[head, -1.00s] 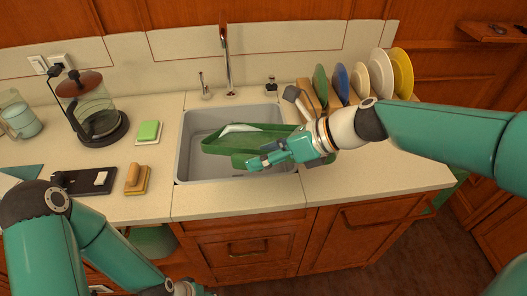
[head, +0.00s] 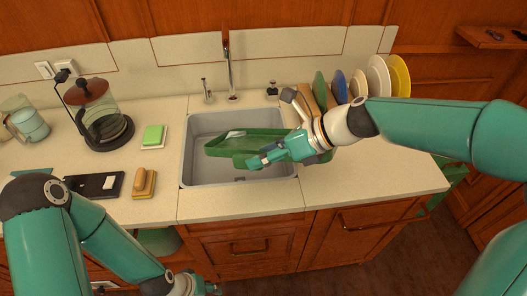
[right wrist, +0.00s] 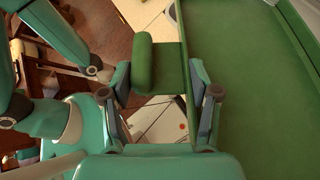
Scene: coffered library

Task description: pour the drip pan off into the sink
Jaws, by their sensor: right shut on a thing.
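The green drip pan (head: 222,147) is in the head view, over the grey sink (head: 200,176) and partly within its outline. It looks tilted, and a small pale patch shows at its far side. My right gripper (head: 258,162) is shut on the pan near its front right edge. In the right wrist view its fingers (right wrist: 158,78) stand either side of the pan's green grip, and the pan's floor (right wrist: 250,90) fills the right; no liquid can be made out there. My left gripper (head: 200,289) is at the bottom edge, partly cut off, away from the pan.
A faucet (head: 229,75) stands behind the sink. Plates (head: 377,77) stand in a rack at the back right. The front right counter is clear.

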